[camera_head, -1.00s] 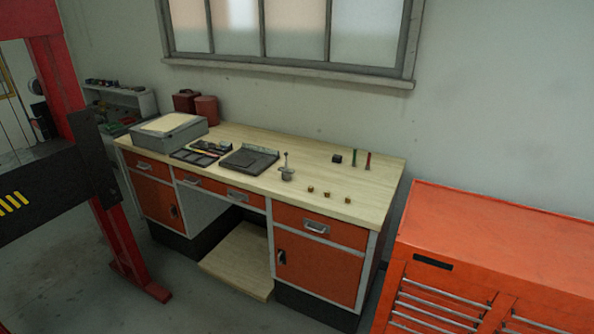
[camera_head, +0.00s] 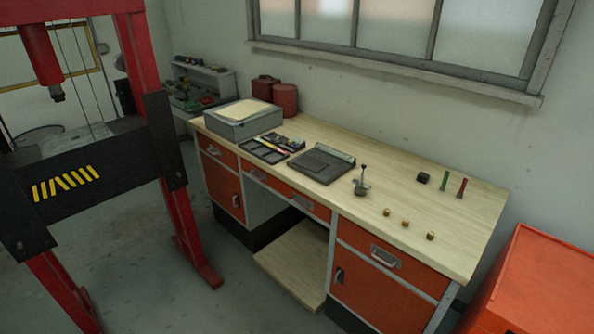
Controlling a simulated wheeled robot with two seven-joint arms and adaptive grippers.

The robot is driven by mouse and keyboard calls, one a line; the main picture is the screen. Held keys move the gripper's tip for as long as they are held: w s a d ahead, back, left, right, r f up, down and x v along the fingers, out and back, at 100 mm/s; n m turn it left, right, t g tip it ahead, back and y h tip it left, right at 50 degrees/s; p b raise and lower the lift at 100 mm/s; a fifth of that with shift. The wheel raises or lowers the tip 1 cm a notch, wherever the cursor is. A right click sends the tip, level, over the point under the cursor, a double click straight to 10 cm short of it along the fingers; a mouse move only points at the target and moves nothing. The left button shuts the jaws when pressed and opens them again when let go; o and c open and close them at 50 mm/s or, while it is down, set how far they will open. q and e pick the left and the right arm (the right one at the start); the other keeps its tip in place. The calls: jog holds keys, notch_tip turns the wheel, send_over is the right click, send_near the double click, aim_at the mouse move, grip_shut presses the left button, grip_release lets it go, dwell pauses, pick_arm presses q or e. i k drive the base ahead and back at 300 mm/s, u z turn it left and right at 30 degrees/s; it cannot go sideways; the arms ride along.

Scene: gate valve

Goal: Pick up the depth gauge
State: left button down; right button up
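I cannot pick out the depth gauge for certain at this distance. A black tray (camera_head: 252,152) with several small tools (camera_head: 289,142) lies on the workbench, right of a grey box. A flat dark grey case or plate (camera_head: 322,164) lies just right of the tray. A small grey metal valve-like part (camera_head: 361,189) with an upright stem stands near the bench's front edge. Neither of my grippers shows in this view.
The wooden-topped workbench (camera_head: 425,185) has orange drawers. Several small brass pieces (camera_head: 405,223), a black block (camera_head: 423,177), and green (camera_head: 445,180) and red (camera_head: 462,187) upright pieces stand on it. A red press (camera_head: 175,190) is left; an orange cabinet (camera_head: 530,285) is right.

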aim_at(360, 183)
jog(key=u, duration=0.5)
jog(key=i, duration=1.7)
jog(key=z, duration=0.2)
